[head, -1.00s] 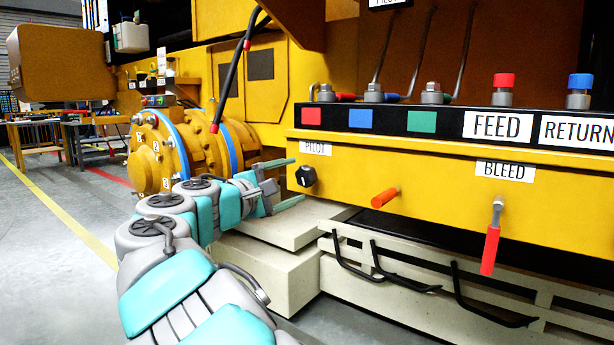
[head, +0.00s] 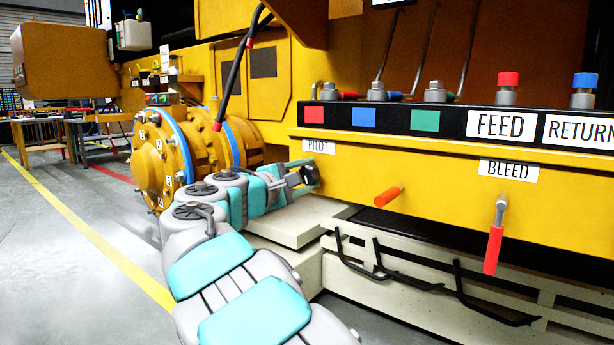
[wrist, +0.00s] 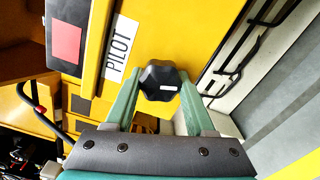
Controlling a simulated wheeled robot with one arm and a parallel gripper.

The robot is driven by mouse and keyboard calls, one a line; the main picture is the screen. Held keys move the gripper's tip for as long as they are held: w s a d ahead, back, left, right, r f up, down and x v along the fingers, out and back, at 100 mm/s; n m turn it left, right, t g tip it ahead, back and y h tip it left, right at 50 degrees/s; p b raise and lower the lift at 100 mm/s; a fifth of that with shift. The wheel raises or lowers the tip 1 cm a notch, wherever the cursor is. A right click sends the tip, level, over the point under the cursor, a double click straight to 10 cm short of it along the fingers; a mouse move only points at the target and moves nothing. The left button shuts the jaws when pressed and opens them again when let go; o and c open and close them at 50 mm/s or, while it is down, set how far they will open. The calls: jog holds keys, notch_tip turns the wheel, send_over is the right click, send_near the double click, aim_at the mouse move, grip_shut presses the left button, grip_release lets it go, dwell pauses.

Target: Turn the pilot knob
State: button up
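The pilot knob (wrist: 160,82) is black and lobed with a small white mark. It sits on the yellow panel beside the white PILOT label (wrist: 121,47). The label also shows in the head view (head: 318,146). My gripper (head: 313,175) is at the knob, its fingers reaching toward the panel. In the wrist view, the two green fingers of my gripper (wrist: 161,88) stand on either side of the knob, spread apart. I cannot tell whether either finger touches it. In the head view the gripper partly hides the knob.
A yellow flanged drum (head: 165,160) stands left of my arm.

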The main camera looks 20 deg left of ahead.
grip_shut()
jog(key=shift+f+m, duration=0.1)
jog(key=shift+m, duration=0.2)
jog(key=shift+m+b, duration=0.8)
jog(key=shift+b, duration=0.25)
jog(key=m+b, duration=0.2)
jog(key=shift+f+m, duration=0.1)
jog(key=shift+m, duration=0.3)
jog(key=shift+m+b, duration=0.4)
jog(key=shift+m, duration=0.5)
jog(key=shift+r, duration=0.2)
